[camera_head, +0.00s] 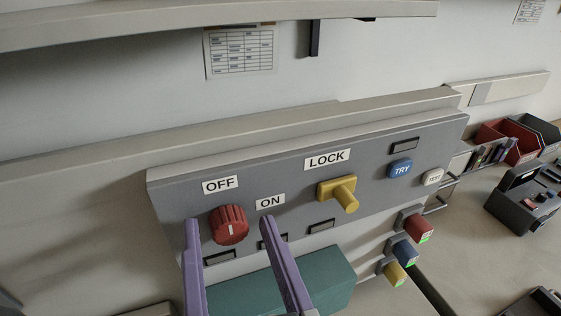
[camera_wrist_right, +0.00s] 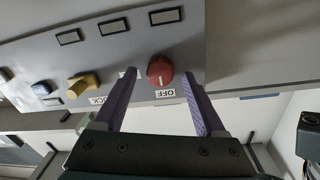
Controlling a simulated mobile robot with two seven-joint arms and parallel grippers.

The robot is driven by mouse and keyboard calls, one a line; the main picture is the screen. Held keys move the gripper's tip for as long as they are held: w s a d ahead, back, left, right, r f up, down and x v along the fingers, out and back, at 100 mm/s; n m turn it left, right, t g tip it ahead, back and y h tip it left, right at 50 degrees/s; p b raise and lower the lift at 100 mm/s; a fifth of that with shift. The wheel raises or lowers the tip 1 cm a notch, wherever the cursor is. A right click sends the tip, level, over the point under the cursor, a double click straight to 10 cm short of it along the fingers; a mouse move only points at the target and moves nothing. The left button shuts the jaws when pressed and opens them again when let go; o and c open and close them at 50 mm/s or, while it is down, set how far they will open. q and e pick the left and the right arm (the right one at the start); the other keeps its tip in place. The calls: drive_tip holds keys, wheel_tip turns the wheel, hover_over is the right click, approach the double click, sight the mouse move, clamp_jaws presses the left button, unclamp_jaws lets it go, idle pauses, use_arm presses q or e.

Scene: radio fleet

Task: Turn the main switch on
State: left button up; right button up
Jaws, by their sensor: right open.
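The main switch is a red ribbed knob (camera_head: 230,225) with a white mark, on a tilted grey panel (camera_head: 285,200). The mark points roughly up toward the OFF label (camera_head: 221,185); the ON label (camera_head: 270,202) is to its right. My right gripper (camera_head: 230,222) is open, with one purple finger on each side of the knob. In the right wrist view the knob (camera_wrist_right: 160,70) shows between the open fingers (camera_wrist_right: 160,82), beyond or near their tips; I cannot tell whether they touch it. My left gripper is not in view.
Right of the switch are a yellow LOCK knob (camera_head: 345,193), a blue TRY button (camera_head: 400,168) and a white button (camera_head: 433,177). Red, blue and yellow plugs (camera_head: 405,250) stick out below the panel's right part. A shelf (camera_head: 200,22) runs above. A black device (camera_head: 526,197) stands at right.

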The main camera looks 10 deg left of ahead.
clamp_jaws()
idle(0.7)
